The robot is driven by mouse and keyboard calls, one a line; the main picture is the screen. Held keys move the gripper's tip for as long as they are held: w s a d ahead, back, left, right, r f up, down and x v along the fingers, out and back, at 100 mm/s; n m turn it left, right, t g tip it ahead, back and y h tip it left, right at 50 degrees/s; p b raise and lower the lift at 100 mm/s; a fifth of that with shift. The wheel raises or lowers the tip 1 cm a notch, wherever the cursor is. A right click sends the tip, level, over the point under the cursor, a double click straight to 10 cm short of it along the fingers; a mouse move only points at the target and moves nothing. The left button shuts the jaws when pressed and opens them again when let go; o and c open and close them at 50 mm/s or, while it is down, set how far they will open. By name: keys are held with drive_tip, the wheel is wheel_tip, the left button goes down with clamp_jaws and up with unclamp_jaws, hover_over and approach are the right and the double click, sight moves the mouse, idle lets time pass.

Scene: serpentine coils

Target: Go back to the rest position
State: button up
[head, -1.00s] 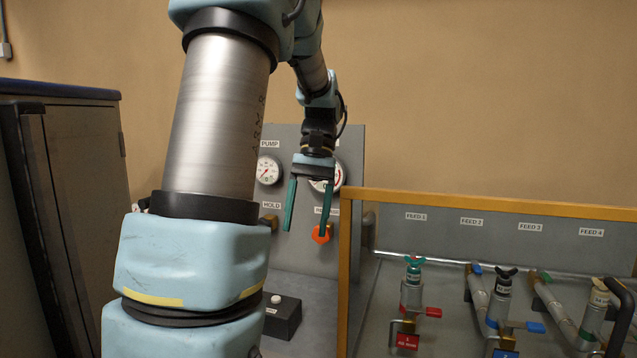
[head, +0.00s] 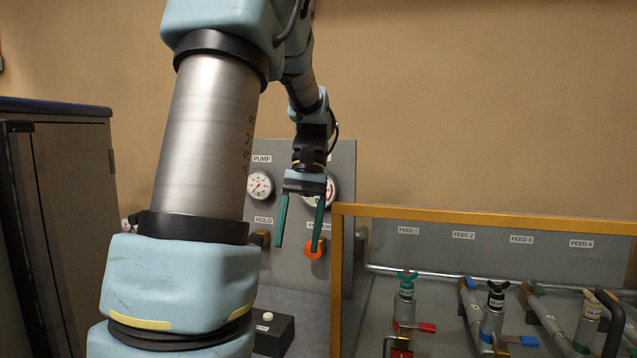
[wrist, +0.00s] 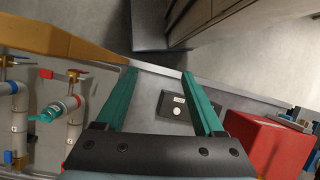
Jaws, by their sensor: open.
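My gripper (head: 299,244) hangs from my arm in front of the grey gauge panel (head: 343,165) in the head view. Its two green fingers are spread apart with nothing between them. An orange valve knob (head: 314,249) shows right beside the right finger; I cannot tell whether they touch. In the wrist view, the open fingers (wrist: 158,85) point down over a dark box with a white button (wrist: 178,110), with a gap below them.
A gauge (head: 260,186) labelled PUMP is on the panel. A yellow-framed bench (head: 480,217) with feed valves (head: 404,290) stands at right. A dark cabinet (head: 65,200) is at left. A red box (wrist: 268,145) shows in the wrist view.

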drive_tip(key=s+a+f+t+h+b, duration=0.1)
drive_tip(key=s+f+t, duration=0.2)
drive_tip(key=f, duration=0.5)
drive_tip(key=s+a+f+t+b, duration=0.1)
drive_tip(key=s+f, duration=0.3)
drive_tip(key=f, duration=0.5)
drive_tip(key=shift+s+a+f+t+h, duration=0.3)
drive_tip(key=shift+s+a+t+h, duration=0.1)
drive_tip(key=shift+t, duration=0.5)
drive_tip(key=shift+c, duration=0.6)
